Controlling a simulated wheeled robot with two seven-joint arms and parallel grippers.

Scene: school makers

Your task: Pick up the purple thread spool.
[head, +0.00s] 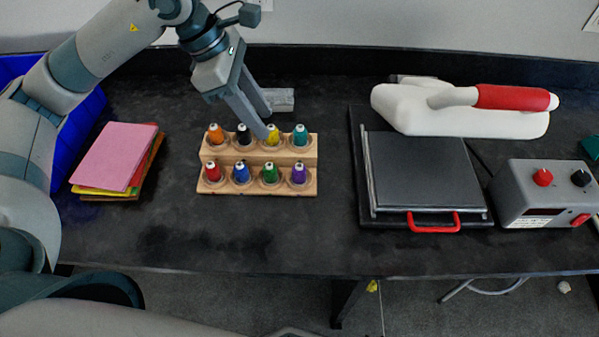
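The purple thread spool (299,173) stands upright in the front row of a wooden spool rack (258,190), at the right end. The rack's back row holds orange, black, yellow and teal spools, and its front row also holds red, blue and green ones. My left gripper (266,126) reaches in from the upper left, its fingertips over the back row near the yellow spool (272,134), behind and to the left of the purple one. Its fingers look apart and nothing shows between them; whether they touch the yellow spool I cannot tell. My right gripper is not in view.
Stacked coloured sheets (115,158) and a blue bin (83,130) lie left of the rack. A heat press (420,175) with a red handle and a grey control box (543,192) stand right. A small grey block (283,99) lies behind the rack. The table's front is clear.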

